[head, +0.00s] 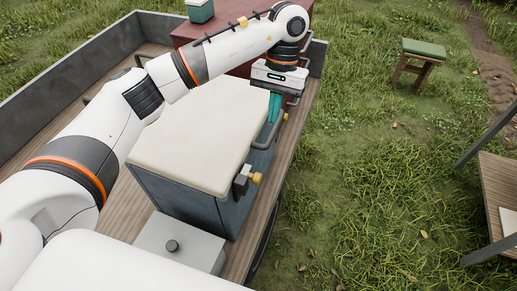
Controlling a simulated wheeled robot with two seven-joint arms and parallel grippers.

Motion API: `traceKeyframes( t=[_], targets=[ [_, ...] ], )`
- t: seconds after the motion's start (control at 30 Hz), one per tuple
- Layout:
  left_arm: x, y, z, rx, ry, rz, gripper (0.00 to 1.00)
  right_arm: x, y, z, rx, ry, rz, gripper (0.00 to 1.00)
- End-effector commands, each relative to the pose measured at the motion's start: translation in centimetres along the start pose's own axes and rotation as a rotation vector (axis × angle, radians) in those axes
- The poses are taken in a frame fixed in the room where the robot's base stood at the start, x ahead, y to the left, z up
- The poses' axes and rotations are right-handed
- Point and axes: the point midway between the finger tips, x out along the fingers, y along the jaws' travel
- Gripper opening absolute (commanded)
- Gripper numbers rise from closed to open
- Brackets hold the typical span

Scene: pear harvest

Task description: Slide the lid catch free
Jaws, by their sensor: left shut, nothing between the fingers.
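A blue-grey chest (190,200) with a cream padded lid (200,135) stands on the wagon bed, its lid down. A second small yellow piece (285,116) shows just right of the fingers, partly hidden. My right gripper is out of view.
A dark red chest (190,32) with a small teal-and-white box (200,11) on it stands behind, partly behind my arm. A grey box with a round knob (172,246) is in front. Wagon walls (60,92) bound the bed. Open grass lies right, with a green-topped stool (424,48).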

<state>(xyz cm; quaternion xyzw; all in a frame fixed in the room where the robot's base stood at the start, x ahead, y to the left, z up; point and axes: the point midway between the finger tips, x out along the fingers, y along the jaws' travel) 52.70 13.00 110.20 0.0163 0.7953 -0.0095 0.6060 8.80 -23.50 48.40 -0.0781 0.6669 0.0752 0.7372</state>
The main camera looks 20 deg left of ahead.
Motion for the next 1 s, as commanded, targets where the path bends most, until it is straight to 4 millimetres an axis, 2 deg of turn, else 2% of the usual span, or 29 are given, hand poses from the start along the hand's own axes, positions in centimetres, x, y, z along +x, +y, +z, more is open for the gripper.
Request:
traceKeyframes(
  t=[0.03,0.1,0.2,0.37,0.5,0.57,0.8,1.0],
  targets=[
    [0.0,0.0,0.0,-0.001,0.001,-0.001,0.0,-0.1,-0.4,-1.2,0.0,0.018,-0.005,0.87],
    [0.0,0.0,0.0,-0.001,0.001,-0.002,0.0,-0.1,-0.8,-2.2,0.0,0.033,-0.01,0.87],
    [0.2,0.0,0.0,-0.002,0.002,-0.003,0.0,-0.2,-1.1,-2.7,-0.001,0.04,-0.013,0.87],
    [1.5,-0.1,-0.1,0.0,0.006,-0.004,0.0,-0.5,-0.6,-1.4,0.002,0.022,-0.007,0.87],
    [3.7,-0.1,-0.2,-0.001,0.009,-0.004,0.0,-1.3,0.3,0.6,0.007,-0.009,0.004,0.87],
    [5.0,-0.1,-0.2,-0.001,0.009,-0.004,0.0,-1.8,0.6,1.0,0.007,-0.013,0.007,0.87],
    [10.1,-0.1,-0.3,-0.003,0.008,-0.004,0.0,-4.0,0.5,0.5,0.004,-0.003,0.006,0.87],
    [11.2,-0.1,-2.6,0.0,0.004,-0.003,0.0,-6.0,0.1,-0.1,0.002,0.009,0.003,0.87]
  ],
)
